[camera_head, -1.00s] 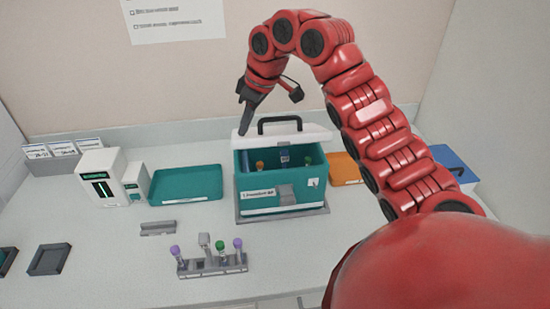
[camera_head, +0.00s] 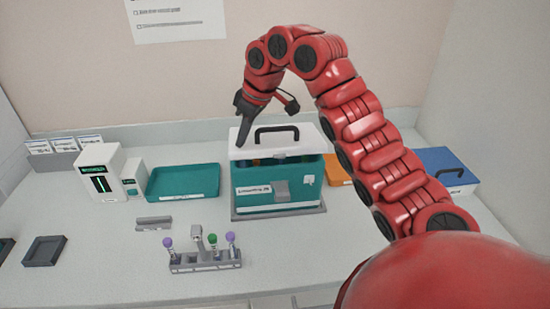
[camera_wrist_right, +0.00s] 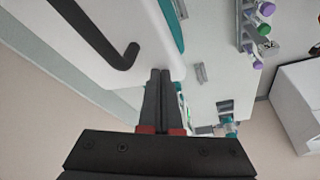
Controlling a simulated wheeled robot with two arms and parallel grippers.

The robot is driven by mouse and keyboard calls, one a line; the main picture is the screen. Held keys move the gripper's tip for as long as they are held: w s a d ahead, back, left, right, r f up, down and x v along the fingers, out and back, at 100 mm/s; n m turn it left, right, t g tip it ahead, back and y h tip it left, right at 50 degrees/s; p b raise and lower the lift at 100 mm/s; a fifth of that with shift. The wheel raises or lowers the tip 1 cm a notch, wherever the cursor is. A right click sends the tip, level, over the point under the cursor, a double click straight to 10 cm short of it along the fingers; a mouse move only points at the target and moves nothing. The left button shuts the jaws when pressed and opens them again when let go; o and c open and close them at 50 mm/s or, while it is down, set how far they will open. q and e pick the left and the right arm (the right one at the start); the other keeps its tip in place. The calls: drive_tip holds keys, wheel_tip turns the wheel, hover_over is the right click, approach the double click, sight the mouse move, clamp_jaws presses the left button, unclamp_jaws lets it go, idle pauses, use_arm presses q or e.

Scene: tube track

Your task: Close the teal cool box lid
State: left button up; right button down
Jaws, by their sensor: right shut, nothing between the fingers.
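The teal cool box (camera_head: 302,172) stands on the counter in the head view. Its white lid (camera_head: 308,134), with a black handle (camera_head: 277,130), is tilted low over the box; a narrow gap at the front still shows coloured tops inside. My right gripper (camera_head: 239,145) is shut and empty, fingertips pointing down at the lid's left end; they seem to touch it. In the right wrist view the shut fingers (camera_wrist_right: 160,75) reach the edge of the white lid (camera_wrist_right: 145,28). My left gripper is not in view.
A teal tray (camera_head: 183,184) and a white device (camera_head: 103,174) stand left of the box. A tube rack (camera_head: 205,262) stands in front. An orange tray (camera_head: 338,172) and a blue-lidded box (camera_head: 447,165) are to the right, partly behind my arm.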

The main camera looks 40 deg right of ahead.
drive_tip(key=shift+w+f, duration=0.1)
drive_tip(key=shift+s+a+f+b, duration=0.1)
drive_tip(key=shift+s+f+b, duration=0.05)
drive_tip(key=shift+f+b, duration=0.45)
drive_tip(key=shift+s+a+f+b, duration=0.1)
drive_tip(key=shift+s+f+b, duration=0.05)
drive_tip(key=shift+f+b, duration=0.4)
wheel_tip(320, 180, up, 9)
drive_tip(key=p, duration=0.8)
drive_tip(key=shift+f, duration=0.25)
